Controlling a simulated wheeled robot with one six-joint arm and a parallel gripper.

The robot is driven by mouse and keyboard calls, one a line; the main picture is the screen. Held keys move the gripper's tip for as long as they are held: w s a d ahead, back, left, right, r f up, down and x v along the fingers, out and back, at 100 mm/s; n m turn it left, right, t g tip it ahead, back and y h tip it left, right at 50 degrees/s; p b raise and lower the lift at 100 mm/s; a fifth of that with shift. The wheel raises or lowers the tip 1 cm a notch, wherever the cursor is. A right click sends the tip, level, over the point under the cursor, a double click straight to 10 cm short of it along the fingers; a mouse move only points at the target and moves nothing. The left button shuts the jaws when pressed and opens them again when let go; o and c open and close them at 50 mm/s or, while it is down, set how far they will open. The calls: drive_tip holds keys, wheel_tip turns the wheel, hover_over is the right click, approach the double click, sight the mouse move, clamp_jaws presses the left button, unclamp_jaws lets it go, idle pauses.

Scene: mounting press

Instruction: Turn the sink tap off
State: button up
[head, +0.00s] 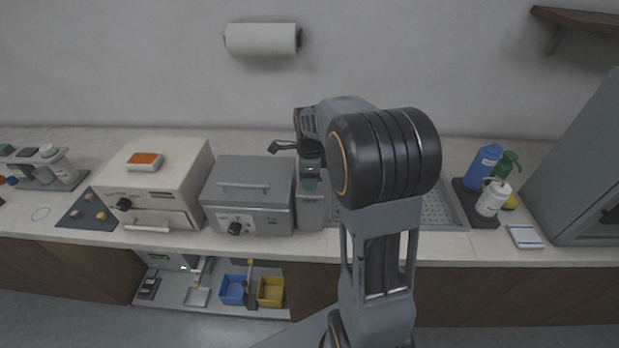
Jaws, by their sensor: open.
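My arm covers the left part of the sink. I cannot make out the tap; the arm's large black joint and links stand in front of that area. My gripper (309,160) is at the end of the wrist, left of the black joint, above the counter beside the sink. It looks open and empty, but its fingers are small and dark. A dark hooked part (283,147) juts left beside it; I cannot tell what it is.
A grey box machine (248,195) and a cream press (155,185) stand left of the gripper. A narrow grey unit (310,208) stands under it. Blue (482,166), green and white bottles stand right of the sink. A grey cabinet (585,180) is at far right.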

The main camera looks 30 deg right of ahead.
drive_tip(key=shift+f, duration=0.3)
clamp_jaws()
idle(0.3)
